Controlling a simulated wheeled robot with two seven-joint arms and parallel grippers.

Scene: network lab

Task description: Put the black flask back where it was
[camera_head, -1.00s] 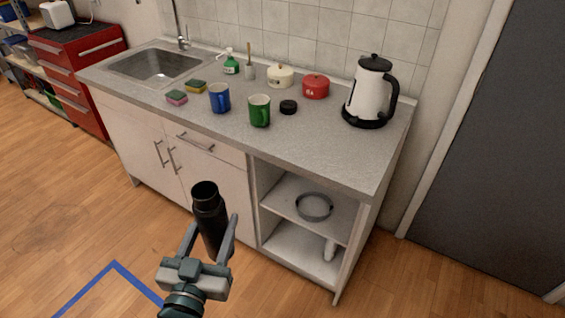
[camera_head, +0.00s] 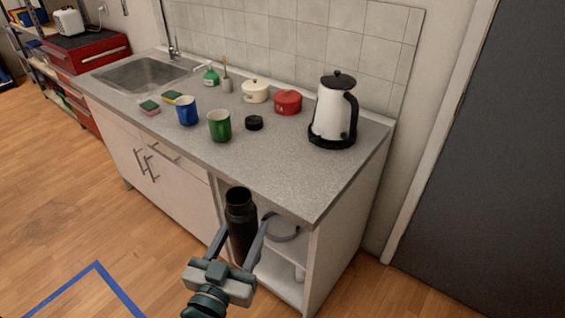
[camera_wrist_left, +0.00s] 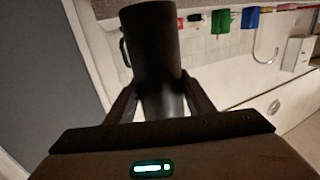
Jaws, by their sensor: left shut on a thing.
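The black flask (camera_head: 240,222) is upright and held between the fingers of my left gripper (camera_head: 240,250), in front of the counter's open shelf section. It has no lid on its visible open top. In the left wrist view the flask (camera_wrist_left: 153,60) stands between the two fingers (camera_wrist_left: 160,105). A small round black lid-like piece (camera_head: 254,123) lies on the grey countertop (camera_head: 250,165), right of the green mug (camera_head: 219,126). My right gripper is not in view.
On the counter are a blue mug (camera_head: 187,111), a white kettle (camera_head: 334,112), a red pot (camera_head: 288,102), a cream pot (camera_head: 255,91) and sponges (camera_head: 150,108). The front right countertop is clear. A grey ring (camera_head: 282,228) lies on the open shelf.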

